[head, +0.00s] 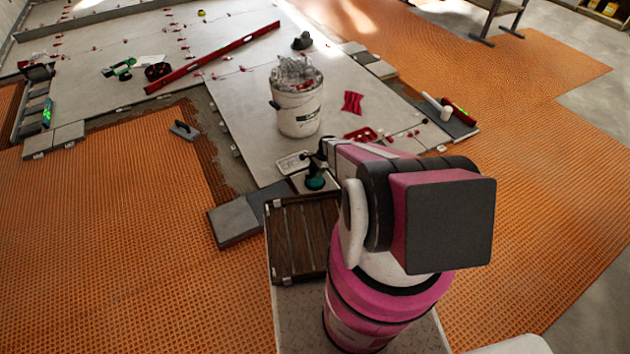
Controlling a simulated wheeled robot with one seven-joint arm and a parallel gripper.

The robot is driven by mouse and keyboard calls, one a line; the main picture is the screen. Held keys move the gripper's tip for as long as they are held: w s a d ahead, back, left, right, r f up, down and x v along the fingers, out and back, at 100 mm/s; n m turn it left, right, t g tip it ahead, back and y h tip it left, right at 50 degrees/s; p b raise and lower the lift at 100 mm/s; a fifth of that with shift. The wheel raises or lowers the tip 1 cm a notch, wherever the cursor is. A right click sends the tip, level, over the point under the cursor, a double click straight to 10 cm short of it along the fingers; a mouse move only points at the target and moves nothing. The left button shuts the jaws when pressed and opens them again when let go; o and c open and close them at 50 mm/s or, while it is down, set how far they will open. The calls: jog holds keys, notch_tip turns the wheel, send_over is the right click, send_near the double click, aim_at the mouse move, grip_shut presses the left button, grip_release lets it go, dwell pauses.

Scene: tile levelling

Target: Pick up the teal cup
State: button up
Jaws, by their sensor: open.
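The teal cup (315,183) is small in the head view, just beyond my arm, on a pale square surface (300,184). A dark part shows directly above its teal base; I cannot tell whether this belongs to the cup or to my gripper. My gripper (320,163) is open, pointing down at or just above the cup. The fingers are small and dark here, so whether they touch the cup or stand around it cannot be told. My arm hides the area to the right of the cup.
A dark slatted wooden tray (300,238) lies in front of the cup. A white bucket (297,112) stands behind it on the large pale tiles. A long red level (213,58) lies far left.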

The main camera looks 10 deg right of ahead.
jog(key=shift+c, duration=0.3)
grip_shut()
jog(key=shift+r, duration=0.15)
jog(key=shift+r, duration=0.35)
jog(key=r, duration=0.2)
jog(key=s+a+r, duration=0.1)
jog(key=r, duration=0.1)
jog(key=shift+a+r, duration=0.1)
jog(key=s+a+r, duration=0.5)
jog(key=a+r, duration=0.1)
jog(key=a, duration=0.3)
notch_tip(320, 180, up, 7)
